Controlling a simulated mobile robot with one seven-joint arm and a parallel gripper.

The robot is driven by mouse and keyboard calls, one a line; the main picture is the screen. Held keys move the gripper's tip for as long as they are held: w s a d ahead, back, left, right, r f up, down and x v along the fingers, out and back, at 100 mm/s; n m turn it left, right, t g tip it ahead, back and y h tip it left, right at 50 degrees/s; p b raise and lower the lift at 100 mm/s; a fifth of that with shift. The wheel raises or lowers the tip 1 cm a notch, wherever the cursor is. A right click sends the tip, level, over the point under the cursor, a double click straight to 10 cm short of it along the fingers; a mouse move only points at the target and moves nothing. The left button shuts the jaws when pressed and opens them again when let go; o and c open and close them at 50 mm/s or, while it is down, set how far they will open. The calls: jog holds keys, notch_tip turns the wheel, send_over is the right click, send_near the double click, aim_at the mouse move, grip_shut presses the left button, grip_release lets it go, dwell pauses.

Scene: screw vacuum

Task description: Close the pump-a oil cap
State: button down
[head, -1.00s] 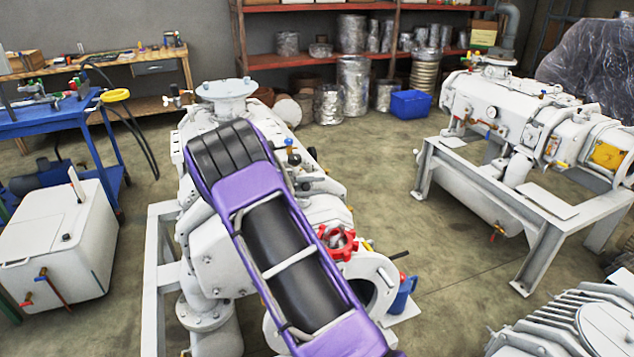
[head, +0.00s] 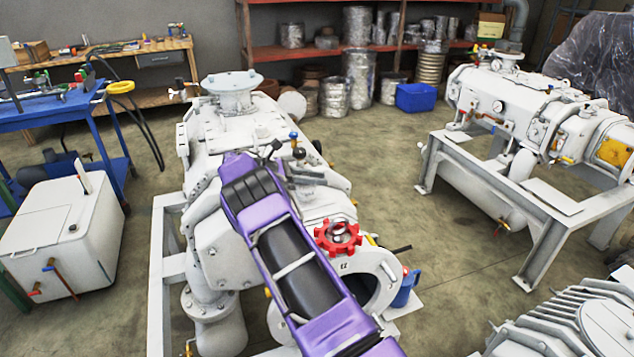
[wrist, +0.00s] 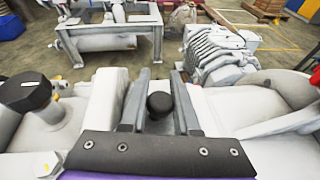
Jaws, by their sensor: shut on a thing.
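The white pump (head: 222,235) stands in the middle of the head view, under my purple arm. In the wrist view, my gripper (wrist: 155,82) has its two grey fingers on either side of a small round black knob (wrist: 160,104). I take the gripper as shut on this knob. The pictures do not clearly tell whether the knob is the oil cap or whether that cap is open. A larger black cap-like knob (wrist: 28,92) stands left of the fingers, apart from them. In the head view the fingertips are small and their grip is unclear.
A red handwheel (head: 338,237) sits on the pump close to my arm. A second white pump (head: 520,105) on a frame stands at the right, a finned machine (head: 565,325) at the lower right. A white box (head: 62,235) stands at the left. Floor is clear between the pumps.

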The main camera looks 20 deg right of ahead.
jog(key=shift+w+f+n+g+b, duration=0.15)
jog(key=shift+f+n+g+b, duration=0.3)
jog(key=shift+n+b, duration=0.35)
jog(key=shift+b, duration=0.35)
jog(key=shift+w, duration=0.1)
jog(key=c, duration=0.7)
grip_release()
jog(key=shift+o, duration=0.2)
jog(key=shift+a+r, duration=0.15)
jog(key=shift+r, duration=0.05)
